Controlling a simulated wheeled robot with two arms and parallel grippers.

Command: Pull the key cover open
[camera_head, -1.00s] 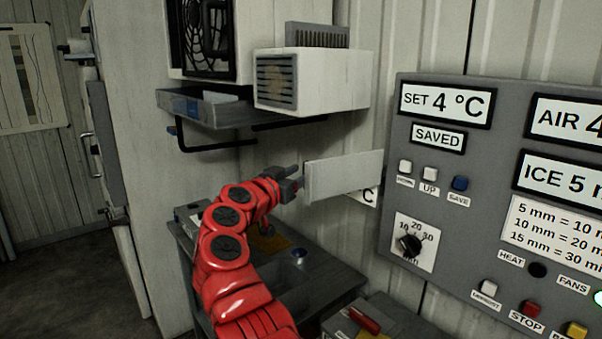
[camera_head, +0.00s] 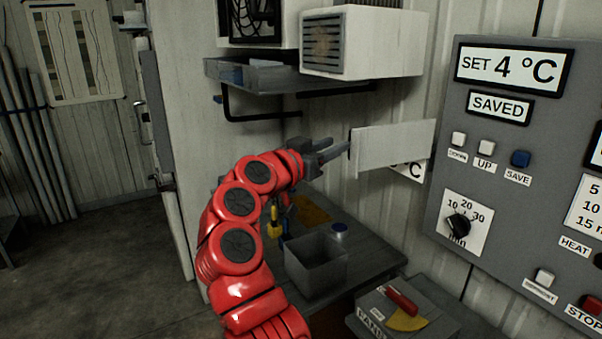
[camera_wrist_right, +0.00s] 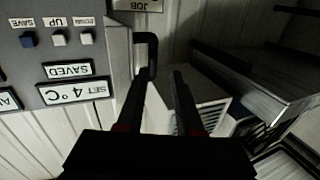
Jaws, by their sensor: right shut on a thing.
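The key cover (camera_head: 395,148) is a pale flat panel standing out in front of the ribbed wall, left of the grey control panel. A dark handle (camera_head: 349,150) is at its left edge; it also shows as a black bracket in the right wrist view (camera_wrist_right: 152,48). My right gripper (camera_head: 328,154), on the red arm, is at this handle and shut on it. In the wrist view its two dark fingers (camera_wrist_right: 160,88) show a gap between them. What lies behind the cover is mostly hidden. My left gripper is not in view.
The control panel (camera_head: 520,200) with buttons and a dial is close on the right. A white vented box (camera_head: 362,45) and a grey shelf (camera_head: 262,75) hang above the gripper. Below are a bench with an open grey bin (camera_head: 316,268) and a box with a red handle (camera_head: 403,310).

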